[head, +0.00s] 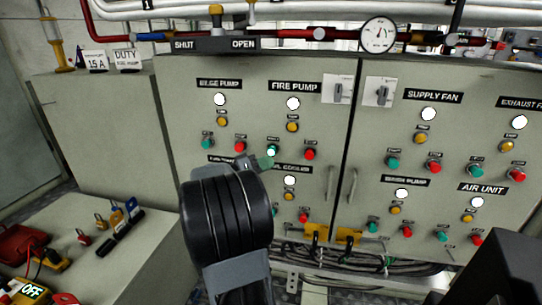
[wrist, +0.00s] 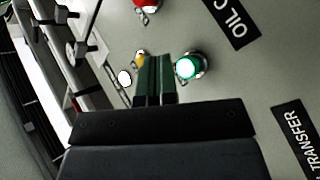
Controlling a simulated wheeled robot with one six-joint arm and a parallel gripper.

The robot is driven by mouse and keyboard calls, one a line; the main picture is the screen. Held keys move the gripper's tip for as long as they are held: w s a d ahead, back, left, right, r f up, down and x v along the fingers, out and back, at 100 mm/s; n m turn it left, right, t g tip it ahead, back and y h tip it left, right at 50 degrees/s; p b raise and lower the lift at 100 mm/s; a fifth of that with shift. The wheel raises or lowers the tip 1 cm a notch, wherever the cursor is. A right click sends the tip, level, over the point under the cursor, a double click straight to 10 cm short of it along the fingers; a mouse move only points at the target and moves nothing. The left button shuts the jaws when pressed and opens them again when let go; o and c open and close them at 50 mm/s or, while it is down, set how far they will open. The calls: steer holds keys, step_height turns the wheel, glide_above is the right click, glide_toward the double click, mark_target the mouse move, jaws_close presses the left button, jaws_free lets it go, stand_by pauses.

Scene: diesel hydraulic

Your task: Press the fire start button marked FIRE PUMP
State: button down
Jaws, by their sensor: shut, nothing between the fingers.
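The FIRE PUMP label (head: 295,87) is on the grey cabinet, above a white lamp (head: 293,103) and an amber button (head: 292,127). Below are a green start button (head: 272,151) on the left and a red button (head: 310,154) on the right. The green button has a bright whitish centre, unlike the other green ones. It also shows in the wrist view (wrist: 187,67), just right of my fingertips. My gripper (head: 266,162) is shut and empty, with its tips close below the green button in the head view. I cannot tell whether they touch it.
OIL COOLER (head: 290,167) and TRANSFER (wrist: 295,140) labels lie close by. The BILGE PUMP group (head: 219,84) is to the left. Door handles (head: 352,185) stick out to the right. A bench (head: 110,262) with locks and tools stands at lower left.

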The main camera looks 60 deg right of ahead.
steer(key=shift+s+a+b, duration=0.25)
steer(key=shift+a+b, duration=0.05)
steer(key=shift+a, duration=0.45)
steer(key=shift+s+a+b, duration=0.25)
steer(key=shift+a, duration=0.5)
steer(key=w+a+r+n+t+y+p, duration=0.1)
steer(key=a+r+n+t+y+p, duration=0.3)
steer(key=a+p, duration=0.4)
steer(key=w+a+r+n+t+y+p, duration=0.1)
steer(key=a+r+n+t+y+p, duration=0.3)
steer(key=a, duration=1.2)
steer(key=w+a+r+n+t+y+p, duration=0.1)
steer(key=a+r+n+t+y+p, duration=0.3)
steer(key=a+y+p, duration=0.4)
steer(key=a+n+p, duration=0.1)
steer(key=a+p, duration=0.3)
steer(key=p, duration=0.2)
steer(key=shift+a+n, duration=0.15)
steer(key=shift+n, duration=0.25)
steer(key=shift+w, duration=0.1)
